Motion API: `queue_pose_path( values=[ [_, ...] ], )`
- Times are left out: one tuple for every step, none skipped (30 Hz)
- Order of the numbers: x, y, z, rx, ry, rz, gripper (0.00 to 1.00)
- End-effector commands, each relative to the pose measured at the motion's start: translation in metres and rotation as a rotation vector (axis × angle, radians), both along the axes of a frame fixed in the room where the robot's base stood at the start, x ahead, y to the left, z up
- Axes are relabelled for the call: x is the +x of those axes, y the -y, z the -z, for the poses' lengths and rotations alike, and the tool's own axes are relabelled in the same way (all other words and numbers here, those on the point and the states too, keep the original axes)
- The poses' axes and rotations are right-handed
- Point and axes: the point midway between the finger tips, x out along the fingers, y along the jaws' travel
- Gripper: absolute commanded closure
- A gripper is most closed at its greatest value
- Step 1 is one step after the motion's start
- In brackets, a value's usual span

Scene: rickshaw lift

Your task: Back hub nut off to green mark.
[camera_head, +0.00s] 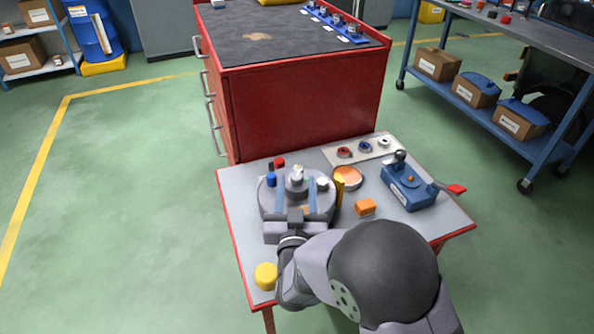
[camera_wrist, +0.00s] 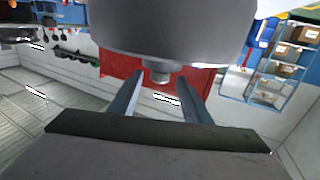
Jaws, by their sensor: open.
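The grey round hub (camera_head: 268,203) stands on the small grey table, with a pale stud or nut (camera_head: 297,176) at its centre. My gripper (camera_head: 297,183) is open, its two blue-grey fingers lying on either side of that centre in the head view. In the wrist view, a big grey rounded body (camera_wrist: 175,30) fills the top, and a small grey stub (camera_wrist: 158,72) projects below it. My gripper (camera_wrist: 158,88) shows there with its fingers apart, one on each side of the stub; contact cannot be told. I cannot make out a green mark.
Blue, red and white caps ring the hub. An orange-topped round dish (camera_head: 347,177), orange block (camera_head: 365,207), yellow cylinder (camera_head: 266,275) and blue lever device (camera_head: 408,187) share the table (camera_head: 235,215). A red cabinet (camera_head: 300,105) stands close behind.

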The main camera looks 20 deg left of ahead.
Motion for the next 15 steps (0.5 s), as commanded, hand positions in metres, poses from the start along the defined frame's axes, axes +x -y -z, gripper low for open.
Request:
queue_pose_path(
  values=[
    [0.001,0.0,-0.001,0.0,0.0,0.0,0.56],
    [0.002,-0.001,-0.001,0.001,0.0,0.0,0.56],
    [0.004,-0.001,-0.001,0.001,0.0,0.0,0.56],
    [0.005,-0.002,-0.001,0.001,0.0,0.0,0.56],
    [0.007,-0.003,0.0,0.001,0.0,0.0,0.56],
    [0.011,-0.005,0.0,0.001,0.0,0.0,0.56],
    [0.014,-0.006,0.0,0.001,0.001,0.001,0.56],
    [0.017,-0.007,0.0,0.001,0.0,0.001,0.56],
    [0.022,-0.009,0.0,0.0,0.0,0.002,0.56],
    [0.026,-0.01,0.0,0.0,0.001,0.002,0.56],
    [0.029,-0.012,0.0,0.001,0.001,0.002,0.56],
    [0.034,-0.014,0.0,0.001,0.0,0.001,0.56],
    [0.038,-0.016,0.0,0.001,0.0,0.001,0.56],
    [0.042,-0.017,0.0,0.001,0.001,0.001,0.56],
    [0.046,-0.019,0.0,0.001,0.0,0.001,0.56]
  ],
)
